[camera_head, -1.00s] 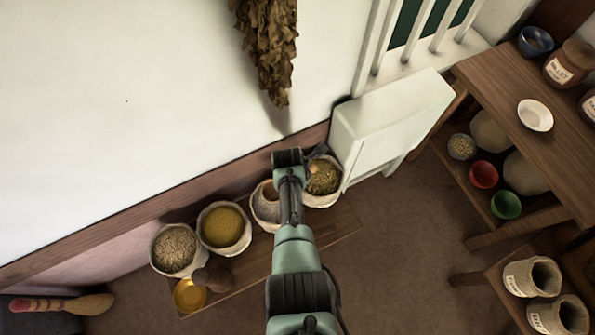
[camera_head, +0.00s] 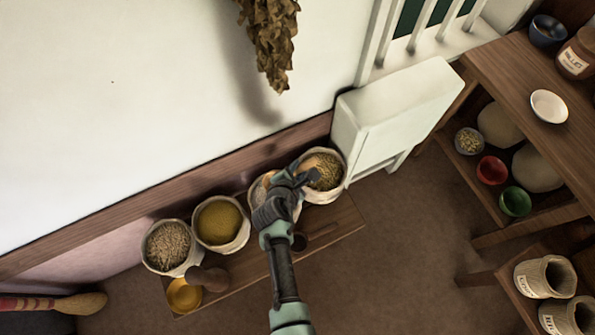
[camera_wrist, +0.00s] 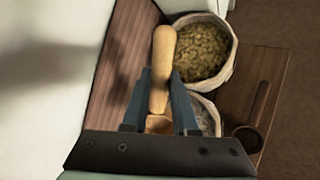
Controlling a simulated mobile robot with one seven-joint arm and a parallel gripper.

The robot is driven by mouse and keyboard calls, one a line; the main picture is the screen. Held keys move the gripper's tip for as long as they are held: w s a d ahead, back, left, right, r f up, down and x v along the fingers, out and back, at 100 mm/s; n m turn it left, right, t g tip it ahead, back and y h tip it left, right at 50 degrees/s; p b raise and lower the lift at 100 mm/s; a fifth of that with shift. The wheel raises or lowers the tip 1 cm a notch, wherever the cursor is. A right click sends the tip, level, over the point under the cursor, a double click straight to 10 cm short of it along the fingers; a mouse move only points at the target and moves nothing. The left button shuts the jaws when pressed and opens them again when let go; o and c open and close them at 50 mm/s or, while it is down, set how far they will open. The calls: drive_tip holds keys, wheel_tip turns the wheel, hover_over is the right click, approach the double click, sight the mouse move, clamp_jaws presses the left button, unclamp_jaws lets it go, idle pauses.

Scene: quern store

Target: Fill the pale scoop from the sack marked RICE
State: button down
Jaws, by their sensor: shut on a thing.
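My gripper (camera_wrist: 161,78) is shut on the pale scoop (camera_wrist: 163,52); its light tan handle sticks out beyond the fingertips in the wrist view. A tan patch low between the fingers may be its bowl; most of that is hidden, so I cannot tell what it holds. In the head view my gripper (camera_head: 306,180) is above the two right-hand sacks. A sack of greenish-brown grain (camera_head: 328,175) lies beyond it, also in the wrist view (camera_wrist: 203,50). A sack of greyish grain (camera_wrist: 207,115) is partly under my gripper. No RICE mark is readable on these sacks.
A sack of yellow grain (camera_head: 218,222) and one of beige grain (camera_head: 172,246) stand to the left. A dark scoop (camera_wrist: 256,118) lies on the bench. A yellow bowl (camera_head: 183,294) sits in front. A white cabinet (camera_head: 395,115) stands close on the right.

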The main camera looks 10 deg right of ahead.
drive_tip(key=shift+s+f+t+h+b, duration=0.15)
drive_tip(key=shift+t+h+b, duration=0.9)
drive_tip(key=shift+b, duration=3.95)
drive_tip(key=shift+t+y, duration=0.35)
wheel_tip(320, 180, down, 6)
drive_tip(key=b, duration=0.7)
drive_tip(key=shift+f, duration=0.15)
drive_tip(key=g+p, duration=0.1)
drive_tip(key=p, duration=0.1)
drive_tip(key=g+y+p, duration=0.1)
drive_tip(key=p, duration=0.2)
drive_tip(key=g+y+p, duration=0.1)
drive_tip(key=g+p, duration=0.1)
drive_tip(key=p, duration=0.1)
drive_tip(key=shift+s+a+f, duration=0.25)
drive_tip(key=shift+s+f, duration=0.1)
drive_tip(key=shift+f, duration=0.05)
drive_tip(key=shift+p, duration=0.55)
